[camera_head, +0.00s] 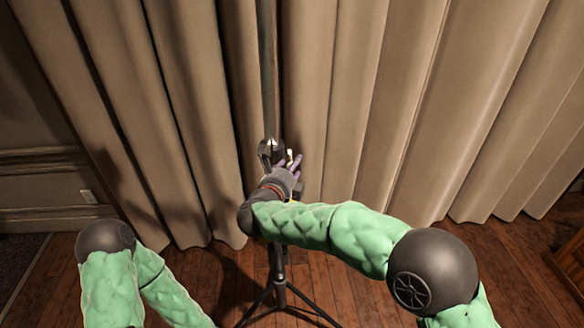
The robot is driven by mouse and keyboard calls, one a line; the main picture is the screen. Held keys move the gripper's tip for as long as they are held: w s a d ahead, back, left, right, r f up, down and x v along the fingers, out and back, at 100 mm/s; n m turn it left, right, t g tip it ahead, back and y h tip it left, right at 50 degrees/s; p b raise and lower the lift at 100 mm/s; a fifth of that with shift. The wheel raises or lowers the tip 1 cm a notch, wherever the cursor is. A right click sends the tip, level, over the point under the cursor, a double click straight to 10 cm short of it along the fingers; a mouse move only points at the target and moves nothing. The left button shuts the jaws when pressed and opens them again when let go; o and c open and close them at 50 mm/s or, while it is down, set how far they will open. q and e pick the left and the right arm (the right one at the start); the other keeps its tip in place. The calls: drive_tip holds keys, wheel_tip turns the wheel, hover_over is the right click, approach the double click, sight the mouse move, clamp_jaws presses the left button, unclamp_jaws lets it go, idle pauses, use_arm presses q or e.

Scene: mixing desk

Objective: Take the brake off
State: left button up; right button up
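A dark upright pole (269,75) stands in front of the curtain, on a black tripod base (279,284). A dark fitting (268,149), which may hold the brake, sits on the pole at mid-height. My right gripper (290,162) is at this fitting, just to its right, with its fingers pointing up. A small pale piece shows by the fingers; I cannot tell if it is part of the brake. Whether the fingers touch or grip anything is too small to tell. The pole behind my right wrist is hidden. My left arm runs out of the bottom left; its gripper is out of view.
A beige pleated curtain (390,90) fills the back, close behind the pole. The wooden floor (350,295) is open around the tripod legs. A dark panelled wall (40,150) stands at the left. A wooden object (570,262) cuts into the right edge.

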drive_tip(key=shift+w+d, duration=0.15)
drive_tip(key=shift+w, duration=0.2)
drive_tip(key=shift+c, duration=0.3)
drive_tip(key=shift+f, duration=0.1)
clamp_jaws()
drive_tip(key=shift+r+p, duration=0.25)
drive_tip(key=shift+p, duration=0.5)
drive_tip(key=r+g+p, duration=0.1)
drive_tip(key=g+p, duration=0.1)
drive_tip(key=p, duration=0.4)
drive_tip(key=w+r+n+g+p, duration=0.1)
drive_tip(key=g+p, duration=0.1)
drive_tip(key=p, duration=0.5)
drive_tip(key=r+g+y+p, duration=0.1)
drive_tip(key=p, duration=0.6)
drive_tip(key=shift+w+r+n+g, duration=0.25)
drive_tip(key=shift+w+n+g, duration=0.05)
drive_tip(key=shift+g, duration=0.1)
drive_tip(key=shift+w+g+p, duration=0.15)
drive_tip(key=shift+g+p, duration=0.25)
drive_tip(key=shift+p, duration=1.1)
drive_tip(key=shift+f, duration=0.1)
